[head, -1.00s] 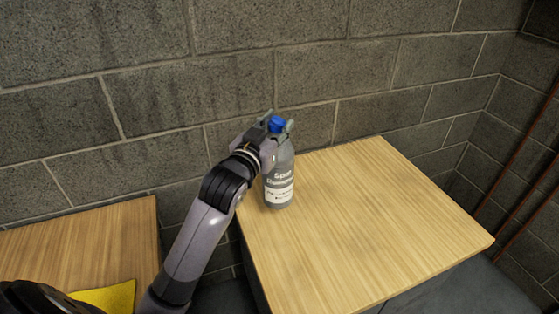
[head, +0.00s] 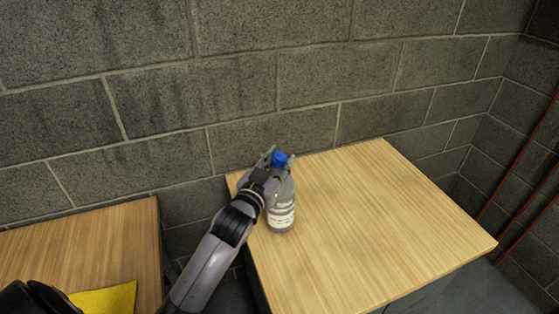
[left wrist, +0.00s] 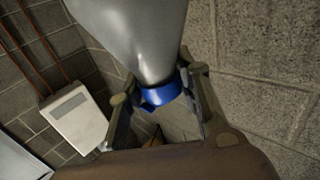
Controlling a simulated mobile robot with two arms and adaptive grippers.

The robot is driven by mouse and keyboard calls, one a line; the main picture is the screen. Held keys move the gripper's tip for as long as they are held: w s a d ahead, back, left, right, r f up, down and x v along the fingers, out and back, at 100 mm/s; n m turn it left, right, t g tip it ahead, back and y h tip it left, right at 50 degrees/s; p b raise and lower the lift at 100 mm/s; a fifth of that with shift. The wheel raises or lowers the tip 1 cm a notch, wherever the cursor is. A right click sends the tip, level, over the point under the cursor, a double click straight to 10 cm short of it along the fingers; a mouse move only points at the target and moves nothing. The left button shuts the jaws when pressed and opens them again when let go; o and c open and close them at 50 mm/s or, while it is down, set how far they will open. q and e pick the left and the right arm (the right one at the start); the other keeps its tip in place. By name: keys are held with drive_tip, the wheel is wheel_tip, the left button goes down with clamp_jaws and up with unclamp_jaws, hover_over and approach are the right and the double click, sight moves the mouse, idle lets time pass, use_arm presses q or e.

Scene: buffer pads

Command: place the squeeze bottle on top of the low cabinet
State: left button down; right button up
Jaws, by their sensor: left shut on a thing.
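The squeeze bottle (head: 283,217) is grey with a pale label and a blue cap (head: 279,159). It is upright over the left part of the low cabinet's wooden top (head: 370,220). I cannot tell whether its base touches the top. In the left wrist view the gripper's fingers (left wrist: 158,95) lie on either side of the blue cap and the bottle's grey body (left wrist: 135,35) extends away. My right gripper is not in view.
The cabinet top is bare to the right of the bottle. A grey block wall (head: 330,70) stands close behind it. A second wooden surface (head: 90,245) with a yellow pad (head: 108,296) is at the left, across a gap. Reddish pipes (head: 525,165) run along the right wall.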

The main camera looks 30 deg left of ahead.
use_arm(q)
drive_tip(key=c, duration=1.2)
unclamp_jaws()
drive_tip(key=shift+r, duration=0.1)
drive_tip(key=shift+s+d+b, duration=0.2)
drive_tip(key=shift+s+b, duration=0.35)
drive_tip(key=shift+s, duration=2.5)
drive_tip(key=shift+s+d+b, duration=0.15)
drive_tip(key=shift+s+b, duration=0.35)
drive_tip(key=shift+s, duration=2.5)
